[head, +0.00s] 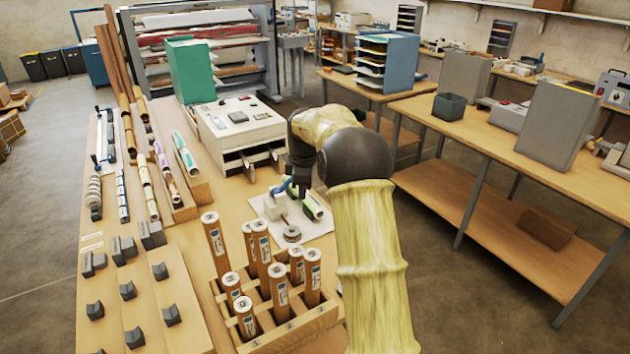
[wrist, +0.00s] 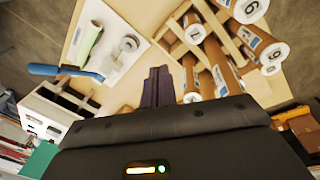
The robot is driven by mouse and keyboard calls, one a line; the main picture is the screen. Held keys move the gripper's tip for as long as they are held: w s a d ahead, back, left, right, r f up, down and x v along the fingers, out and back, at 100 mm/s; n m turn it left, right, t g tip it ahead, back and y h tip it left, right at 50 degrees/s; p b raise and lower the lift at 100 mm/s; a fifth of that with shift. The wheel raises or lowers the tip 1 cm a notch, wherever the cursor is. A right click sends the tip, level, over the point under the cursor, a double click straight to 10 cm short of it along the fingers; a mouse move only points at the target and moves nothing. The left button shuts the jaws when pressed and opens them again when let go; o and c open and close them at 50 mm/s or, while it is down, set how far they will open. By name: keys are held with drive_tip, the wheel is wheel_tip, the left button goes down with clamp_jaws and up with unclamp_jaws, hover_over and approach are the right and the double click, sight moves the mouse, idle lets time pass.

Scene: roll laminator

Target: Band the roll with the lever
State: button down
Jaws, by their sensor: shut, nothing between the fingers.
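The banding lever with its blue handle (wrist: 55,70) lies at the left of the wrist view; in the head view its blue part (head: 282,187) shows beside my gripper. It joins a small device on a white plate (head: 268,206). A green-wrapped roll (wrist: 87,40) rests on that plate, and shows in the head view as a green roll (head: 312,207). A grey spool (wrist: 128,44) stands beside it. My gripper (wrist: 165,72) is shut and empty, to the right of the lever in the wrist view and apart from it. In the head view my gripper (head: 303,188) is partly hidden by my arm.
A wooden rack (head: 285,338) holds several upright brown tubes (head: 214,240) in front of the plate. The white laminator (head: 235,125) stands behind, with a green box (head: 188,70). Long rolls lie in trays at left. A side bench (head: 500,130) stands right.

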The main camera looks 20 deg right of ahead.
drive_tip(key=s+a+f+m+b, duration=0.1)
drive_tip(key=s+a+f+m, duration=0.2)
drive_tip(key=s, duration=0.7)
drive_tip(key=s+a+f+m+b, duration=0.1)
drive_tip(key=s+a+f+m, duration=0.2)
drive_tip(key=s, duration=0.8)
drive_tip(key=s+a+f+m+b, duration=0.2)
drive_tip(key=s+a+f+m, duration=0.1)
drive_tip(key=s+m, duration=0.4)
drive_tip(key=s+a, duration=0.1)
drive_tip(key=s, duration=0.2)
drive_tip(key=shift+s+a+t, duration=0.15)
drive_tip(key=shift+a+t, duration=0.25)
drive_tip(key=shift+d, duration=0.1)
